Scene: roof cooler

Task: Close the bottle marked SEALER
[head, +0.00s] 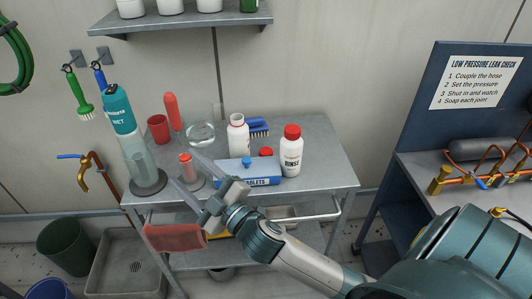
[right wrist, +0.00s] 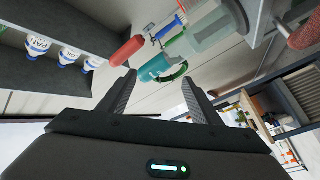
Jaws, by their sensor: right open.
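No label reading SEALER is legible. A white bottle (head: 238,137) with an open top and no cap stands upright at the middle of the trolley top; its label is partly hidden and unreadable. A small red cap (head: 266,152) shows beside it, behind or on the blue-and-white box marked TABLETS (head: 262,180). A white bottle marked RINSE (head: 291,155) stands to the right with a red cap on. My left gripper is out of view.
A teal bottle (head: 118,110) sits inverted over a clear vessel at the left. The trolley's right end (head: 330,165) is clear.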

